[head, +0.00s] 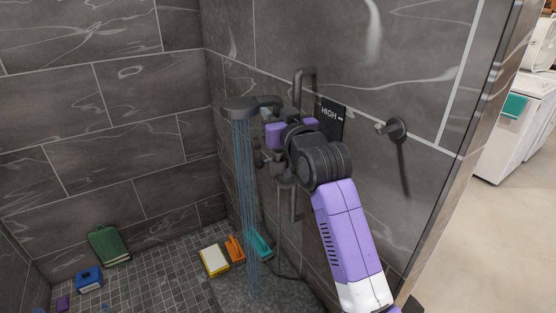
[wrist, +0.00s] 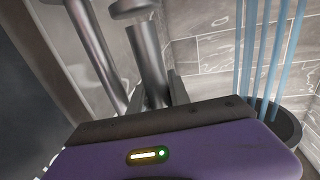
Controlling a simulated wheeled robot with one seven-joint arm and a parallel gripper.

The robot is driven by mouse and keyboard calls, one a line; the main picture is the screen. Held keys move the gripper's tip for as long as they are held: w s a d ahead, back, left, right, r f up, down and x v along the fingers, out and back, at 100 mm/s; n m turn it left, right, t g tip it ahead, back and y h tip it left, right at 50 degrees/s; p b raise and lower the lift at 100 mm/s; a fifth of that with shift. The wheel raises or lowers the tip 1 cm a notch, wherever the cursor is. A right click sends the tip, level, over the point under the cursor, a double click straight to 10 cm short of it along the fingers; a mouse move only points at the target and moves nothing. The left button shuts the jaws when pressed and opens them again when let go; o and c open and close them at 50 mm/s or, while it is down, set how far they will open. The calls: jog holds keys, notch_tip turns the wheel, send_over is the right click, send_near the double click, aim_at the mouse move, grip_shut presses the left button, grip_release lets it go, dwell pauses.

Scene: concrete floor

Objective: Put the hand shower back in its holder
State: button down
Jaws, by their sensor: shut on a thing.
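The grey hand shower (head: 240,104) is left of my gripper in the head view, its head facing down with blue water running from it. My gripper (head: 271,117) is shut on its handle. In the wrist view the grey handle (wrist: 149,65) stands between the two fingers of my gripper (wrist: 155,92). The dark round shower head shows at the lower right there, with water streams beside it. A grey vertical rail (head: 305,74) on the wall is behind my gripper and partly hidden by it. I cannot tell for sure which fitting is the holder.
A round wall fitting with a short peg (head: 395,128) is to the right. A dark HIGH sign (head: 332,118) is behind my arm. On the tiled floor are a green item (head: 108,246), a blue box (head: 89,280), a yellow-edged white item (head: 214,260) and an orange item (head: 235,249).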

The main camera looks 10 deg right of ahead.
jog(key=shift+f+b, duration=0.6)
jog(key=shift+f, duration=0.45)
dwell(0.9)
jog(key=c, duration=1.1)
grip_release()
jog(key=shift+c, duration=0.2)
jog(key=shift+s+d, duration=0.55)
jog(key=shift+s, duration=3.35)
jog(key=s+d+f+m+g+h, duration=0.1)
jog(key=s+d+f+m+h, duration=0.15)
jog(key=s+f, duration=2.2)
jog(key=s+d+g, duration=0.2)
jog(key=s+d, duration=0.1)
jog(key=s, duration=2.6)
jog(key=shift+n+b, duration=0.4)
jog(key=shift+n, duration=0.05)
